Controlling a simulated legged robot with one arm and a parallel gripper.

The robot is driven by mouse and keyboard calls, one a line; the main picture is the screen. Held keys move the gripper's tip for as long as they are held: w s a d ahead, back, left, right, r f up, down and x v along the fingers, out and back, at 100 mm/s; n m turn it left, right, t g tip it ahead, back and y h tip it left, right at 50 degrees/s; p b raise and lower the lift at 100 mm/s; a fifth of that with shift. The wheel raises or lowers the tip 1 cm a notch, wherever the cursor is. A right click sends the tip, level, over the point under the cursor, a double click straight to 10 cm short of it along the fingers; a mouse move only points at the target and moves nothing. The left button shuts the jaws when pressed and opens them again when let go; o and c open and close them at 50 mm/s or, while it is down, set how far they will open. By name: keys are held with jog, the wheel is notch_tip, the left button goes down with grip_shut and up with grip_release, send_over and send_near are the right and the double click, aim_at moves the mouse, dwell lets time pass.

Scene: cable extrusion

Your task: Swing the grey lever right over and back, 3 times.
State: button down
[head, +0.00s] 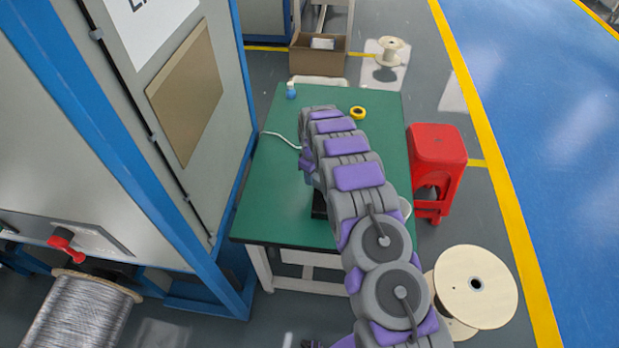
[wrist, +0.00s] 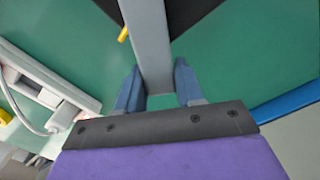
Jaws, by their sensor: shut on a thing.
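The grey lever (wrist: 149,40) runs down from the top of the wrist view and passes between my two blue fingers. My gripper (wrist: 157,72) is shut on the lever. A black part (wrist: 195,14) lies behind the lever at the top of the wrist view. In the head view my arm reaches over the green table (head: 270,212) and hides most of the lever. My gripper (head: 311,178) shows only in small part there, beside a dark block (head: 319,206).
A yellow tape roll (head: 358,113) and a small blue-capped bottle (head: 291,91) stand at the table's far side. A white cable (head: 280,136) lies at its left. A red stool (head: 437,150) stands right of the table, a grey cabinet (head: 185,100) left.

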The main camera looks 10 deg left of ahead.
jog(key=shift+w+d+m, duration=0.45)
jog(key=shift+w+m, duration=0.3)
jog(key=shift+m, duration=0.25)
jog(key=c, duration=0.8)
grip_release()
notch_tip(320, 180, up, 17)
jog(key=p, duration=0.2)
jog(key=shift+a+r, duration=0.1)
